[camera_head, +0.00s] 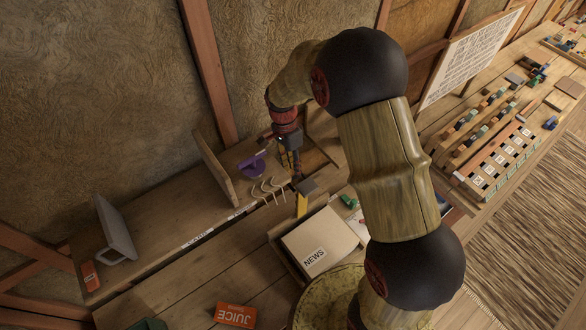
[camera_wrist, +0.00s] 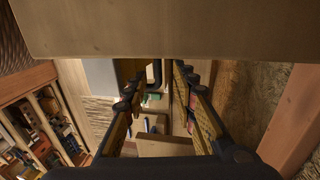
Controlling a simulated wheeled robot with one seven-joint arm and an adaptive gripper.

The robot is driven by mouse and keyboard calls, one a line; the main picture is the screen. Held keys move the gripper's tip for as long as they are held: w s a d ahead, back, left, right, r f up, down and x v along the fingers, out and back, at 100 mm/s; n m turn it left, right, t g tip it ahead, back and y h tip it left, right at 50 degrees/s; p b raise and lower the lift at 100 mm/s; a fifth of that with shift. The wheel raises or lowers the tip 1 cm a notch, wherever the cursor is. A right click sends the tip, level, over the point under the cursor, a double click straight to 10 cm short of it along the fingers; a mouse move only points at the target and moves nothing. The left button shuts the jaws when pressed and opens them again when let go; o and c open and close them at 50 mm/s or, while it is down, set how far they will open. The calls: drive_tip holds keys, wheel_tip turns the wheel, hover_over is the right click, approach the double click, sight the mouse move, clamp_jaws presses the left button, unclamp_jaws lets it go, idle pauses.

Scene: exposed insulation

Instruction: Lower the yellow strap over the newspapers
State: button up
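The newspapers (camera_head: 322,243) form a pale stack labelled NEWS, lying in a shallow wooden holder below my arm. The yellow strap (camera_head: 302,206) is a short yellow strip at the stack's far edge, standing up off it, with a grey block just above it. My gripper (camera_head: 291,163) hangs above and behind the strap, over the back shelf, apparently clear of it. In the wrist view my gripper (camera_wrist: 158,88) shows two yellow-padded fingers spread apart with nothing clearly held. I cannot pick out the strap there.
White curved hooks (camera_head: 268,190) and a purple item (camera_head: 252,166) are close to my gripper. An upright wooden board (camera_head: 213,168) stands left of them. An orange JUICE box (camera_head: 235,315) lies in front.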

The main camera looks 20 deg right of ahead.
drive_tip(key=shift+s+d+f, duration=0.1)
drive_tip(key=shift+s+f, duration=0.15)
drive_tip(key=shift+f, duration=0.65)
drive_tip(key=shift+c, duration=1.4)
drive_tip(key=c, duration=0.4)
clamp_jaws()
